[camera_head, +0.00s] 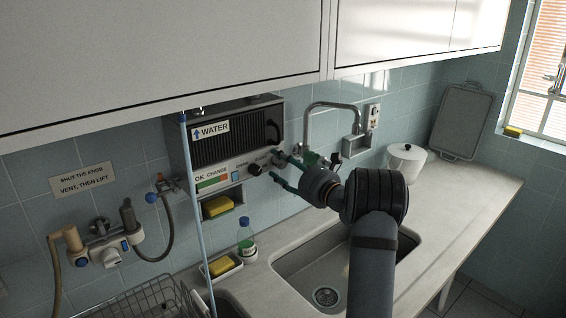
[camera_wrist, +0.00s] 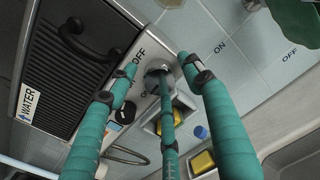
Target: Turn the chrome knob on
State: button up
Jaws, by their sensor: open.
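The chrome knob (camera_wrist: 157,67) is a small round metal knob at the right end of the water heater panel. In the wrist view it shows between the tips of my green fingers, and one finger partly covers it. In the head view the chrome knob (camera_head: 279,157) is small and partly hidden by my fingers. My gripper (camera_head: 280,167) is open, with its fingers spread around the knob; I cannot tell whether they touch it. It also shows in the wrist view (camera_wrist: 160,62). The printed words OFF and ON are near the knob.
The water heater (camera_head: 231,135) has a black knob (camera_head: 255,169) just left of my fingers. A tap (camera_head: 333,106) rises right of them, above the sink (camera_head: 290,262). A soap bottle (camera_head: 246,240) and yellow sponge (camera_head: 221,265) stand left. Cupboards (camera_head: 170,50) hang above.

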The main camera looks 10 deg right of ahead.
jog(key=shift+c, duration=1.4)
jog(key=c, duration=0.8)
jog(key=shift+c, duration=0.3)
jog(key=shift+f, duration=0.15)
jog(key=shift+f+b, duration=0.15)
jog(key=shift+b, duration=0.5)
jog(key=shift+n+b, duration=0.65)
jog(key=shift+n, duration=0.05)
jog(key=o, duration=1.1)
jog(key=shift+d+r, duration=0.1)
jog(key=shift+r, duration=0.15)
